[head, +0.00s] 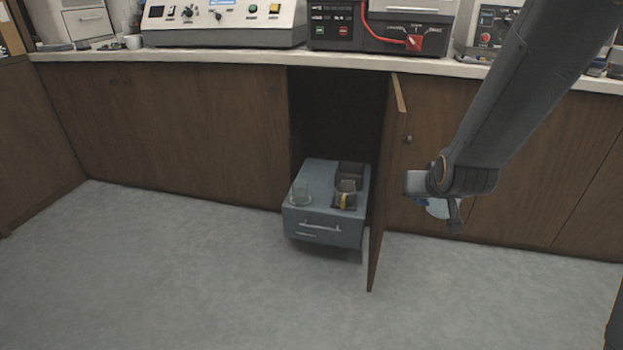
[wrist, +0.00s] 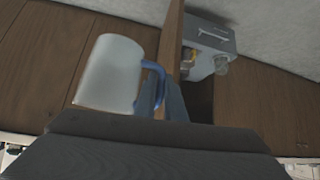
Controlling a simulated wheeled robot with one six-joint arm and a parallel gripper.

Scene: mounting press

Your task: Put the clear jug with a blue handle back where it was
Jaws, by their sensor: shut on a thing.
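My gripper (wrist: 166,100) is shut on the blue handle of the jug (wrist: 110,75), seen in the wrist view. The jug looks pale and see-through, and that view is upside down. In the head view my gripper (head: 455,212) is in front of the cabinet doors, right of the open door, and mostly hides the jug (head: 437,208). Only a pale part and a bit of blue show below the wrist. The jug is in the air, clear of the floor.
An open cabinet door (head: 385,190) sticks out left of my gripper. Beyond it a grey pull-out drawer unit (head: 325,222) holds a clear glass vessel (head: 301,196), a container with a yellow mark (head: 345,195) and a dark box (head: 350,170). Instruments stand on the counter (head: 200,56). The floor in front is clear.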

